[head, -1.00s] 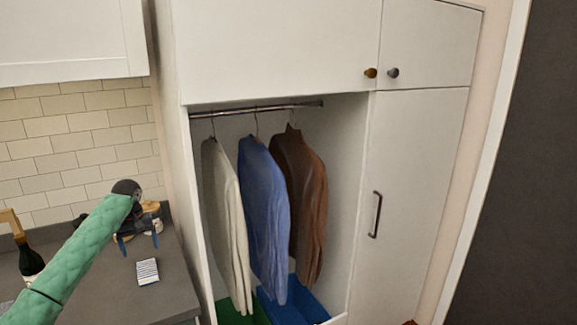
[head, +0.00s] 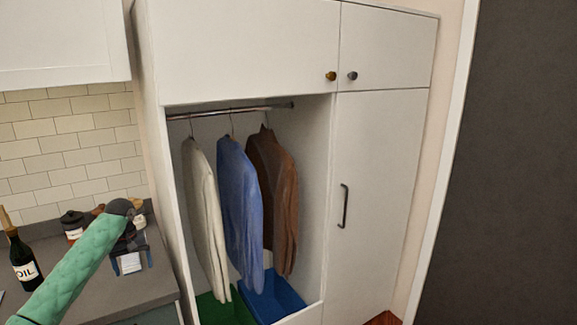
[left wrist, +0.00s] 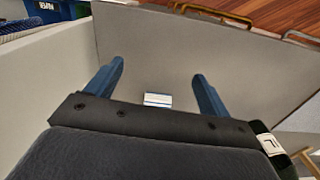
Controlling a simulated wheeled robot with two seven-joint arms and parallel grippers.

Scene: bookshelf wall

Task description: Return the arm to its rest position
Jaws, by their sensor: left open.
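My left arm, in a green quilted sleeve, comes in from the lower left of the head view. Its gripper (head: 132,266) is over the grey counter (head: 95,285). In the left wrist view the two blue fingers of the left gripper (left wrist: 158,72) are wide apart with nothing held between them. A small white and blue striped item (left wrist: 157,100) lies on the counter below. It also shows in the head view (head: 130,263), partly behind the gripper. My right gripper is not in view.
An oil bottle (head: 24,262) and a dark jar (head: 73,226) stand on the counter. To the right, an open wardrobe holds a white (head: 205,215), a blue (head: 240,210) and a brown garment (head: 273,200) above a green bin (head: 225,309) and a blue bin (head: 275,297).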

